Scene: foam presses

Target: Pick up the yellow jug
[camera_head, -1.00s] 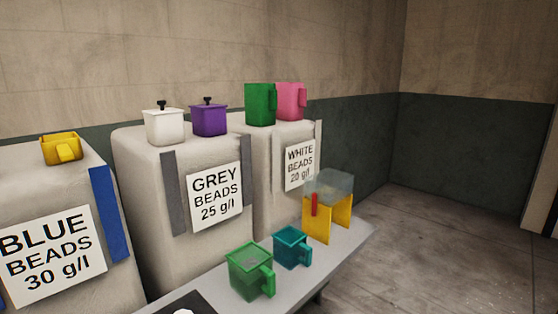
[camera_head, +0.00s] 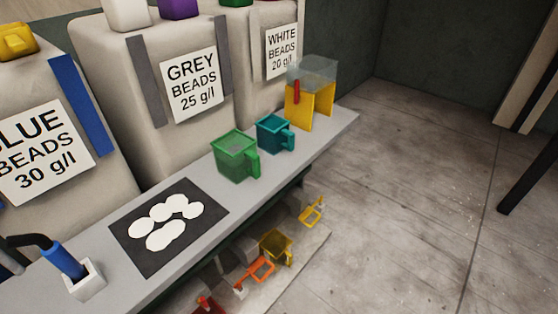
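A dark yellow jug (camera_head: 276,246) with a handle stands on the low shelf under the bench, near the shelf's front edge. A smaller yellow item (camera_head: 312,212) with an open handle lies farther right on the low shelf. My gripper is not in view.
The grey bench (camera_head: 205,201) holds a green jug (camera_head: 234,157), a teal jug (camera_head: 272,135), a yellow stand with a clear bin (camera_head: 312,88), a black mat (camera_head: 140,232) with white discs, and a blue-handled tool (camera_head: 63,262). Orange (camera_head: 260,270) and red (camera_head: 208,306) items lie below.

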